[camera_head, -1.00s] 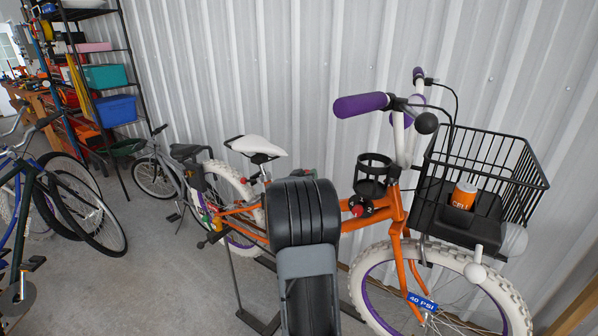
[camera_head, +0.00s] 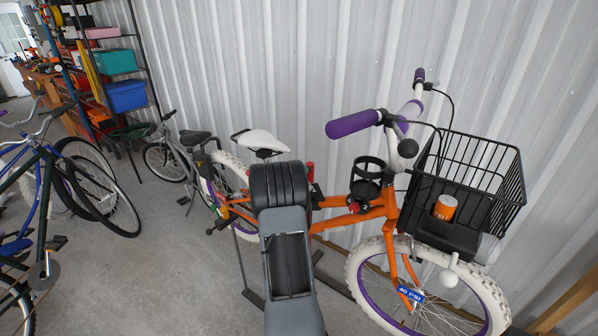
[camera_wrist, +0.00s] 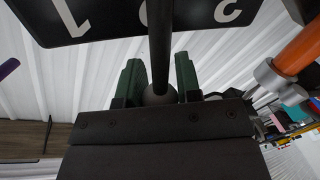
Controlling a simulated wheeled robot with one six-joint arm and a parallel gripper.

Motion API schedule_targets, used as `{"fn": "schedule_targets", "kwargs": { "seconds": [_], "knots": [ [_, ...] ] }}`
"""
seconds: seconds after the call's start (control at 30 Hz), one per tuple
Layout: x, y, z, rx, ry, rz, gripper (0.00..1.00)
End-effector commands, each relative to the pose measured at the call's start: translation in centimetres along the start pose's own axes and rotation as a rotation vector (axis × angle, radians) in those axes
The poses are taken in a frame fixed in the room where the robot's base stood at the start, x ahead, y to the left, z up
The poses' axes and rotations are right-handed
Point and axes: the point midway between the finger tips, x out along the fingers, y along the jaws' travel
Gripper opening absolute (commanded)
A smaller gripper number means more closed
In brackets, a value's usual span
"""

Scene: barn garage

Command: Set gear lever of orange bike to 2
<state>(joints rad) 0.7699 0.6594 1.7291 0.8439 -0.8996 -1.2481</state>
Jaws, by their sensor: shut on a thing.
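The orange bike (camera_head: 384,205) stands along the wall in the head view, with a white front tire and purple grips. In the wrist view the gear lever (camera_wrist: 161,40) is a dark rod ending in a round grey knob (camera_wrist: 160,97). My gripper (camera_wrist: 158,82) has its green fingers shut on the lever, one on each side at the knob. A black number plate (camera_wrist: 100,22) lies behind the lever. In the head view my arm hides the gripper.
A black wire basket (camera_head: 487,150) with an orange can (camera_head: 445,207) hangs at the bike's front. A black cup holder (camera_head: 367,172) is on the frame. A grey bike (camera_head: 165,160) stands behind, and other bikes (camera_head: 85,185) stand at left. The floor between is clear.

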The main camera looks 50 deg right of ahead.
Motion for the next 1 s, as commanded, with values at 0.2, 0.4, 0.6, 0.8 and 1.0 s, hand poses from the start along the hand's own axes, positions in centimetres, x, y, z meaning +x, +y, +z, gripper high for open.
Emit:
{"fn": "schedule_targets", "kwargs": {
  "seconds": [0.2,0.4,0.6,0.8,1.0],
  "knots": [
    [0.0,0.1,0.0,-0.001,0.001,0.002,0.33],
    [0.0,0.0,0.0,0.000,0.001,0.001,0.52],
    [-0.1,0.0,-0.1,0.000,0.001,0.000,0.57],
    [-0.7,-0.1,-0.1,0.000,0.002,-0.001,0.57],
    [-4.0,-0.1,-0.1,0.000,0.003,-0.002,0.57]
  ]
}}
